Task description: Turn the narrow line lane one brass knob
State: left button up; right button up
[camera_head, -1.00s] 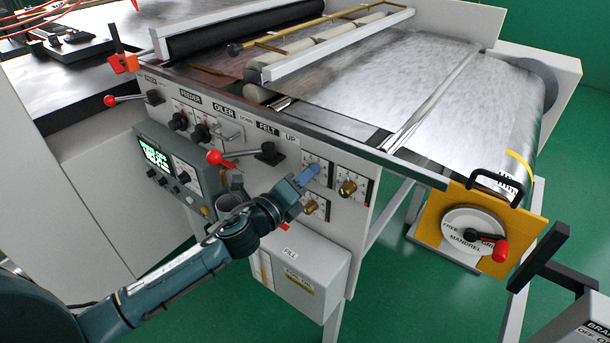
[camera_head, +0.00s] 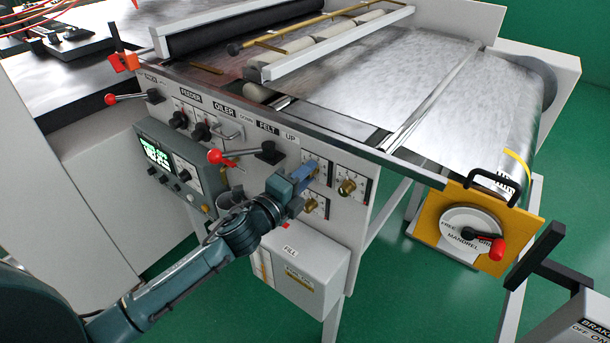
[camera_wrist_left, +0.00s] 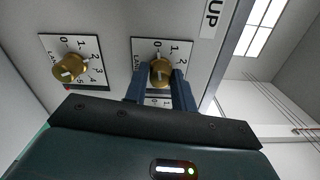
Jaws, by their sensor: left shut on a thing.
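Several brass knobs sit on white numbered dial plates on the press's side panel. My left gripper (camera_head: 306,171) is shut on the upper left brass knob (camera_wrist_left: 160,72), with one blue finger on each side of it. That knob's white pointer shows in the left wrist view, toward the top of its dial plate (camera_wrist_left: 147,45); its lane label is partly hidden. A second brass knob (camera_wrist_left: 69,70) stands free to the left in that view. In the head view, an upper right knob (camera_head: 347,187) and a lower knob (camera_head: 310,206) are clear of the fingers. My right gripper is not in view.
A red-handled lever (camera_head: 216,156) and a control screen box (camera_head: 165,165) are left of the gripper. A grey FILL box (camera_head: 300,272) is below. A yellow mandrel plate (camera_head: 428,220) stands at the right. Green floor (camera_head: 390,305) is open below.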

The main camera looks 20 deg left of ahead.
pick_arm(q)
jog(key=o, duration=1)
jog(key=b+v, duration=0.2)
jog(key=v, duration=1.1)
jog(key=shift+s, duration=0.1)
